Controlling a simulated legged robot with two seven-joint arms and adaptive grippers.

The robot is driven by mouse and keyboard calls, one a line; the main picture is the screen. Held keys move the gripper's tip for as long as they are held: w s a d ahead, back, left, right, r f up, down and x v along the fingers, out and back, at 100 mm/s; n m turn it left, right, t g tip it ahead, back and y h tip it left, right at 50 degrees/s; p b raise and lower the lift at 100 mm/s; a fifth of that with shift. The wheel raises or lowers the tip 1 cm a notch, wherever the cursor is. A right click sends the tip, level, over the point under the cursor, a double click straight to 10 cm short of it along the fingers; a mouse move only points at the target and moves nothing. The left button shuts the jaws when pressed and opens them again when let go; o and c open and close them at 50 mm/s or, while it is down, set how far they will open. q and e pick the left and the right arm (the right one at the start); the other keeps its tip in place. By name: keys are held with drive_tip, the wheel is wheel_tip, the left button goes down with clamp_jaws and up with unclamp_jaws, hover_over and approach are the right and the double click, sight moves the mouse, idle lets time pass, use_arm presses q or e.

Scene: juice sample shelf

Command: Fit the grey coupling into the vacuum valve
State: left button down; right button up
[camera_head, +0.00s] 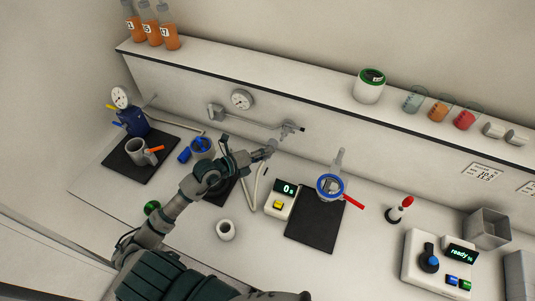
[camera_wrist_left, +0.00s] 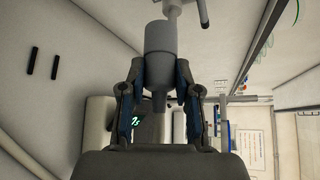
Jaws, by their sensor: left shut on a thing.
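My left gripper (camera_head: 252,156) is shut on the grey coupling (camera_head: 268,150), just in front of the back wall. In the left wrist view the coupling (camera_wrist_left: 159,48) is a stepped grey cylinder between the two fingers (camera_wrist_left: 158,72). The grey vacuum valve (camera_head: 290,128) sits at the right end of a thin pipe on the wall, above and right of the coupling. In the left wrist view a grey fitting with a lever (camera_wrist_left: 175,8), seemingly the valve, shows at the coupling's far end. I cannot tell whether they touch. My right gripper is not in view.
A round gauge (camera_head: 242,99) is on the wall. Below stand a blue-ringed vessel (camera_head: 330,187) on a dark mat (camera_head: 314,225), a small display box (camera_head: 281,200) and a white cup (camera_head: 226,230). A shelf (camera_head: 300,95) with jars runs above.

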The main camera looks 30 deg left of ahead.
use_arm(q)
drive_tip(key=shift+a, duration=0.1)
drive_tip(key=shift+d+r, duration=0.1)
drive_tip(key=shift+d, duration=0.4)
drive_tip(key=shift+w+d+r, duration=0.1)
drive_tip(key=shift+w+d, duration=0.1)
drive_tip(key=shift+d, duration=0.25)
drive_tip(key=shift+w, duration=0.2)
drive_tip(key=shift+w+a, duration=0.15)
drive_tip(key=shift+a, duration=0.65)
drive_tip(key=shift+d+p, duration=0.45)
drive_tip(key=shift+p, duration=0.1)
drive_tip(key=shift+s, duration=0.2)
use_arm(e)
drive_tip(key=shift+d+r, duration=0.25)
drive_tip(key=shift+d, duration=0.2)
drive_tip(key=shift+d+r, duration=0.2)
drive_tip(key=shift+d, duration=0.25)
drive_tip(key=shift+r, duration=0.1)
